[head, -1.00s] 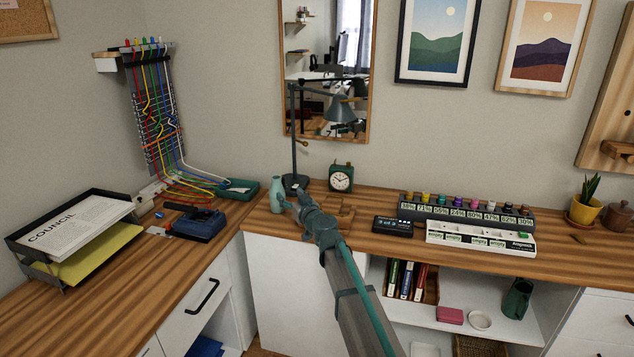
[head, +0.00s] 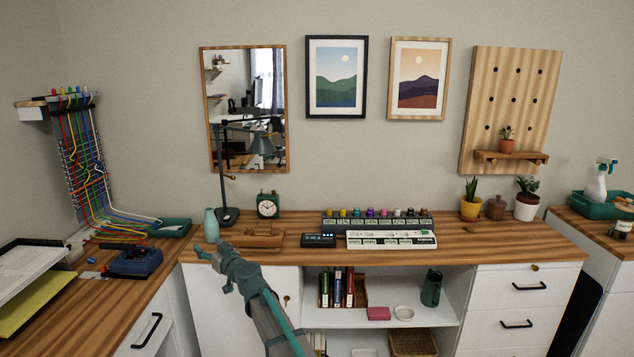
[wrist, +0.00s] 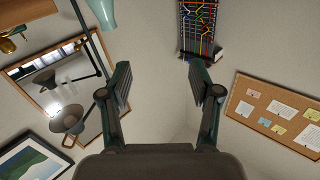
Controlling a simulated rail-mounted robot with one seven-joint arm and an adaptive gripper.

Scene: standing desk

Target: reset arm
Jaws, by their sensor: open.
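My gripper (head: 204,252) is at the end of my arm, in front of the desk's left end in the head view. In the wrist view my gripper (wrist: 158,82) has its two fingers wide apart with nothing between them, only bare wall behind. A teal vase (head: 211,224) stands on the desk just behind the gripper in the head view. The vase also shows at the top of the wrist view (wrist: 101,14), outside the fingers. I cannot tell how far the fingertips are from it.
The wooden desk (head: 480,241) holds a lamp (head: 228,214), a green clock (head: 268,205), a wooden tray (head: 255,240), a dark box (head: 318,240), a white labelled strip (head: 391,240) and potted plants (head: 470,206). A cable panel (head: 85,165) hangs at left. The space in front of the drawers is free.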

